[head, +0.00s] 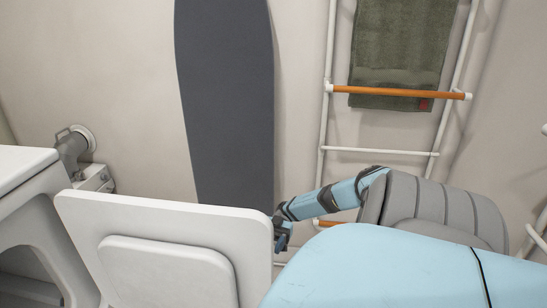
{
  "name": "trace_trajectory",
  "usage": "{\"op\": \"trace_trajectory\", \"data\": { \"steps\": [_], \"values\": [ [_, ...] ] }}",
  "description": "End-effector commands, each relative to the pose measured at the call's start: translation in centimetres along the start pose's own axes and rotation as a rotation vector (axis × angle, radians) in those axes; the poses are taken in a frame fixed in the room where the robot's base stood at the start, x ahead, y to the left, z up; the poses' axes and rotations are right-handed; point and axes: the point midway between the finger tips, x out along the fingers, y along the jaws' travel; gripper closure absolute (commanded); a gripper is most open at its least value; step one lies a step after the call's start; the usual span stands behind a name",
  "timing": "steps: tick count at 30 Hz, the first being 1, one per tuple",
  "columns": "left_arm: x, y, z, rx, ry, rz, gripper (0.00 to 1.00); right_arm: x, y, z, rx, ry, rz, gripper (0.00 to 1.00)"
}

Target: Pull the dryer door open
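The dryer (28,163) stands at the left, with its dark opening (28,275) partly in view. Its white door (225,225) is swung well open, its inner face with a raised square panel towards me. My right arm comes in from the right, and its gripper (281,236) is at the door's free right edge. The gripper is small and dark here; I cannot tell whether its fingers touch or hold the edge. My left gripper is not in view.
A dark ironing board (228,100) leans on the wall behind the door. A white ladder rack (327,90) with wooden rungs carries a green towel (400,50) at the right. A grey vent pipe (72,150) joins the wall behind the dryer.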

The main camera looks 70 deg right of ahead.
Motion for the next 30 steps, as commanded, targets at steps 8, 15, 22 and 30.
{"op": "trace_trajectory", "data": {
  "steps": [8,15,22,30],
  "values": [
    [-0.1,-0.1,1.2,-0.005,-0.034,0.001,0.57,-4.1,0.2,0.1,-0.002,0.0,0.002,0.45],
    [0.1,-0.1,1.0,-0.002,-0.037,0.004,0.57,-4.7,0.1,0.0,-0.001,0.001,-0.001,0.45],
    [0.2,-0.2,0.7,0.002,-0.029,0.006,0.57,-4.6,0.1,0.0,-0.001,0.001,-0.001,0.45],
    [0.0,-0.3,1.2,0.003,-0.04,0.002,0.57,-4.6,0.2,-0.1,-0.004,0.0,0.0,0.45]
  ]
}}
